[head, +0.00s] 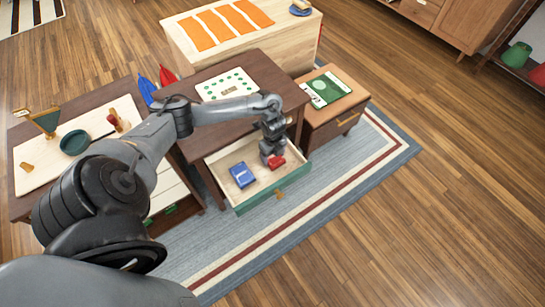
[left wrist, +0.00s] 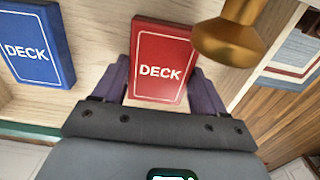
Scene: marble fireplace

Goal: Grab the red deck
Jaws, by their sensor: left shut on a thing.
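The red deck (head: 277,163) lies in the open drawer (head: 270,196), on the right side. In the left wrist view the red deck (left wrist: 161,60) shows its face with the word DECK. My left gripper (head: 272,155) reaches down into the drawer. Its two purple fingers (left wrist: 161,88) sit on either side of the red deck, shut on it. A blue deck (head: 242,175) lies apart to the left; it also shows in the left wrist view (left wrist: 38,45). My right gripper is not in view.
The drawer has a green front with a brass knob (head: 279,194). A gold knob-like piece (left wrist: 230,35) is close beside the red deck in the left wrist view. The dark table (head: 200,78) stands over the drawer. A small cabinet (head: 335,120) stands right of it.

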